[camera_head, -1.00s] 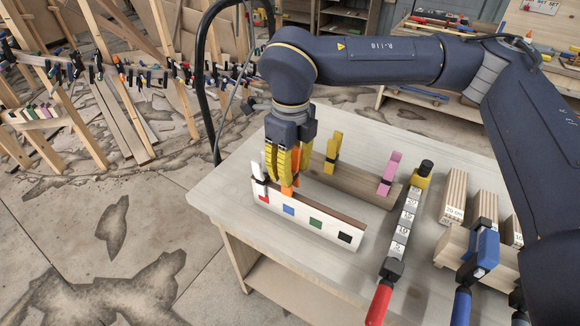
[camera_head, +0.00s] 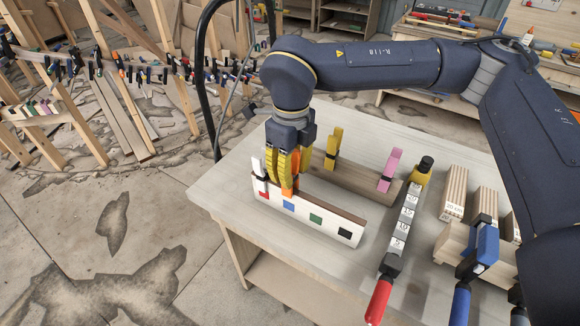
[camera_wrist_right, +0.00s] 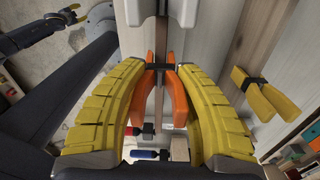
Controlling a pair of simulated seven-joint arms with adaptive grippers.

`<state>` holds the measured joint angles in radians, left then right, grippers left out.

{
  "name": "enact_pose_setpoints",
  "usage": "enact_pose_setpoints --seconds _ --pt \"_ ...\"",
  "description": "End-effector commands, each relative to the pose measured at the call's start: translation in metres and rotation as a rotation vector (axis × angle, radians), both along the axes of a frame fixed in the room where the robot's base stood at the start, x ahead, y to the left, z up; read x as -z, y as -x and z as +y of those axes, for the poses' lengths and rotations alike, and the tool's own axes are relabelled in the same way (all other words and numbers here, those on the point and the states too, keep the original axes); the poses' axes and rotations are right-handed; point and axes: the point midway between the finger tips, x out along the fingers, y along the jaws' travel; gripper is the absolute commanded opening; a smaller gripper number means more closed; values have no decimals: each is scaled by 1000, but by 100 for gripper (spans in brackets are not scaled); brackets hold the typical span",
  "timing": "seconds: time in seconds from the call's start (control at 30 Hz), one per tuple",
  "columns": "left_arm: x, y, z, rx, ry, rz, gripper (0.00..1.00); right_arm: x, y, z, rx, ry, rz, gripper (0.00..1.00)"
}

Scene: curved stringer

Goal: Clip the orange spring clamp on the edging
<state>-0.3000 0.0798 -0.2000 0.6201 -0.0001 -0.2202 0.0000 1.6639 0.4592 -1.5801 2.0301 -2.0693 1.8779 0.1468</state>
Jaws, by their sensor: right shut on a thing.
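The orange spring clamp (camera_head: 288,187) is between the yellow fingers of my right gripper (camera_head: 288,180), which is shut on it. In the right wrist view, the clamp (camera_wrist_right: 177,97) has a black middle, and its two legs lie on either side of the edging's narrow brown strip. The edging (camera_head: 330,222) is a white-faced strip with coloured squares, standing on the table. The clamp is at its top edge near the blue square. Whether the jaws touch the edging is hidden by the fingers.
A white clamp (camera_head: 257,175) sits at the edging's left end by the red square. Behind, a wooden strip bears a yellow clamp (camera_head: 333,148) and a pink clamp (camera_head: 390,170). A red-handled bar clamp (camera_head: 403,225) and wooden blocks (camera_head: 454,194) stand to the right.

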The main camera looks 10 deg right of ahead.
Motion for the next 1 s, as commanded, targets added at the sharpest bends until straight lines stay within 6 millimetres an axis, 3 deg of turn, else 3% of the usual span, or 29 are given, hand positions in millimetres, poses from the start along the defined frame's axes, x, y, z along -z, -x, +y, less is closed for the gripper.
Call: enact_pose_setpoints --seconds 1.0 --pt "0 0 0 0 0 0 44 15 0 0 1 0 1 0"
